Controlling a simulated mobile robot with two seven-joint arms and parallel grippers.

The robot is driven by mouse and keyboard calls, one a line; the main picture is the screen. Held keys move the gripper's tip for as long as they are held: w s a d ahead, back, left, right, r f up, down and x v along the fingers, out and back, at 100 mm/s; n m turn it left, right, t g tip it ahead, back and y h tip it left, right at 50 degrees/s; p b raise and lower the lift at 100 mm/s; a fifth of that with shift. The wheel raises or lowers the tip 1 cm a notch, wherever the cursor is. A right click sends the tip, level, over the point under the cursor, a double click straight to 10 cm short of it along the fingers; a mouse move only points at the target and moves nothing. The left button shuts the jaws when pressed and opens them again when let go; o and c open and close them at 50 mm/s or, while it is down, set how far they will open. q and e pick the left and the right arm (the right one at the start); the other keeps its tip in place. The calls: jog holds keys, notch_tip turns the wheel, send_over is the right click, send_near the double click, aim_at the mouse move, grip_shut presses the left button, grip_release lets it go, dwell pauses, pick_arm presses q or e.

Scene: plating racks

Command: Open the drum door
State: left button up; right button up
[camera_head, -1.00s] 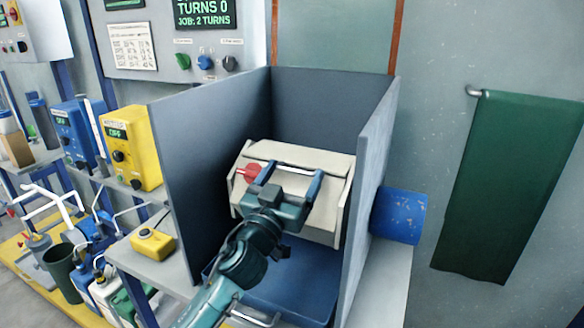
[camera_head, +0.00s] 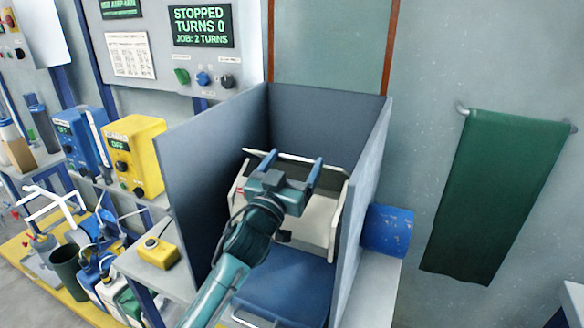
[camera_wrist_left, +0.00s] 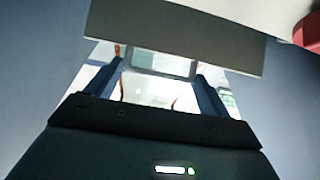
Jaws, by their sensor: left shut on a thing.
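The pale drum (camera_head: 318,228) sits inside a grey walled enclosure. The drum door's light edge (camera_head: 296,158) shows between the fingertips of my left gripper (camera_head: 287,165), which is shut on the door. A darker gap shows on the drum's upper right side, where the cream top was. My gripper and wrist hide much of the drum's middle. In the left wrist view, a grey panel (camera_wrist_left: 175,38) crosses above the fingers, with a red part (camera_wrist_left: 307,32) at the upper right. My right gripper is not in view.
Enclosure walls stand close on the left (camera_head: 205,180) and right (camera_head: 362,185) of my arm. A blue tray (camera_head: 285,285) lies below the drum.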

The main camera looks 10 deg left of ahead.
pick_arm(q)
jog(key=shift+w+a+r, duration=0.1)
jog(key=shift+a+r, duration=0.05)
jog(key=shift+r, duration=0.45)
jog(key=o, duration=1)
jog(key=shift+o, duration=0.7)
jog(key=shift+a, duration=0.1)
jog(key=shift+f, duration=0.2)
jog(key=shift+f, duration=0.1)
jog(key=b+v, duration=0.2)
jog(key=v, duration=1.1)
